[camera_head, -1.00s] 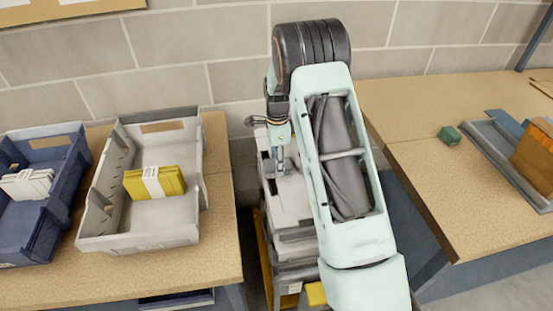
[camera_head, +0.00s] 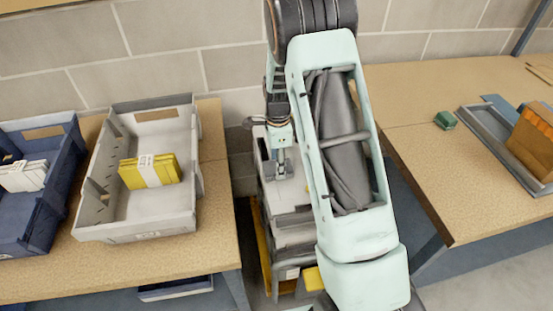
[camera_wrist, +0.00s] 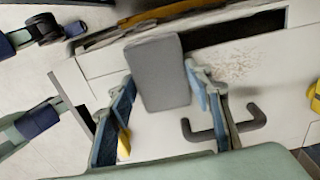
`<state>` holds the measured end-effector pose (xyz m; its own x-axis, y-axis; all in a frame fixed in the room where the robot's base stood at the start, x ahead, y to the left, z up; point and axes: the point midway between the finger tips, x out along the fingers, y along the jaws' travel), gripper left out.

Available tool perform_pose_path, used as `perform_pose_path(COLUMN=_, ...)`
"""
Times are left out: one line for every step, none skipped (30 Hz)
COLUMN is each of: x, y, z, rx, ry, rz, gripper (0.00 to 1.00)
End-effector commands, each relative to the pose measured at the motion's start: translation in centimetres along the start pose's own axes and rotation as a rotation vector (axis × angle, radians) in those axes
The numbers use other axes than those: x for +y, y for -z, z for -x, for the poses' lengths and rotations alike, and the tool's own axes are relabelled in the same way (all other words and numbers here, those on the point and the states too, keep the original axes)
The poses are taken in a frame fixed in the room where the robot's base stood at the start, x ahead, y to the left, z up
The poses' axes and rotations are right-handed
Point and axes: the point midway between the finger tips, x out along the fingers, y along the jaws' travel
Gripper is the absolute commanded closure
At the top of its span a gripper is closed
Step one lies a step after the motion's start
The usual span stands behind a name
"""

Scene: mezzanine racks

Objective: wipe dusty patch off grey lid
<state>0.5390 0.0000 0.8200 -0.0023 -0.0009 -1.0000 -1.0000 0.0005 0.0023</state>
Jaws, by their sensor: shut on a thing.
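The light grey lid (camera_wrist: 160,130) fills the middle of the wrist view; in the head view it (camera_head: 289,195) tops a unit between two tables, partly hidden by my arm. A speckled brown dusty patch (camera_wrist: 226,67) lies on the lid near a dark opening. My gripper (camera_wrist: 165,92) is shut on a grey block-shaped pad (camera_wrist: 158,72), left of the patch in the wrist view. Whether the pad touches the lid is unclear.
A dark handle (camera_wrist: 222,130) stands out from the lid below the patch. The left table (camera_head: 215,225) carries a grey bin (camera_head: 120,237) with a yellow bundle and a blue bin (camera_head: 62,180). The right table (camera_head: 440,190) holds a small green box (camera_head: 445,120) and a tray (camera_head: 490,140).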

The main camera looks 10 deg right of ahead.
Motion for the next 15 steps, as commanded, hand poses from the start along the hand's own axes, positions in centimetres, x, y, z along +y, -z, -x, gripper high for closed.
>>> perform_pose_path(x=0.1, y=0.0, z=-0.1, rx=0.000, ry=-0.003, rz=0.000, gripper=0.73)
perform_pose_path(x=0.0, y=0.0, z=-0.1, rx=0.000, ry=-0.002, rz=0.000, gripper=0.73)
perform_pose_path(x=-0.3, y=0.0, z=-0.1, rx=0.000, ry=-0.001, rz=0.000, gripper=0.73)
perform_pose_path(x=-0.6, y=0.0, z=-0.1, rx=0.000, ry=-0.001, rz=0.001, gripper=0.73)
perform_pose_path(x=-0.8, y=0.0, z=-0.1, rx=0.000, ry=-0.001, rz=0.001, gripper=0.73)
perform_pose_path(x=-1.2, y=-0.1, z=-0.1, rx=0.000, ry=-0.001, rz=0.001, gripper=0.73)
perform_pose_path(x=-1.5, y=-0.1, z=-0.1, rx=0.000, ry=-0.001, rz=0.001, gripper=0.73)
perform_pose_path(x=-1.8, y=-0.1, z=-0.1, rx=0.000, ry=0.001, rz=0.001, gripper=0.73)
perform_pose_path(x=-2.2, y=-0.1, z=0.0, rx=0.000, ry=0.001, rz=0.001, gripper=0.73)
perform_pose_path(x=-2.4, y=-0.1, z=0.0, rx=-0.001, ry=0.000, rz=0.001, gripper=0.73)
perform_pose_path(x=-2.7, y=-0.1, z=0.0, rx=-0.001, ry=0.000, rz=0.001, gripper=0.73)
perform_pose_path(x=-2.9, y=-0.1, z=0.0, rx=0.000, ry=0.000, rz=0.001, gripper=0.73)
perform_pose_path(x=-3.1, y=-0.1, z=0.0, rx=0.000, ry=0.001, rz=0.001, gripper=0.73)
perform_pose_path(x=-3.3, y=-0.1, z=0.0, rx=0.000, ry=0.002, rz=0.001, gripper=0.73)
perform_pose_path(x=-3.4, y=-0.1, z=0.1, rx=0.000, ry=0.002, rz=0.001, gripper=0.73)
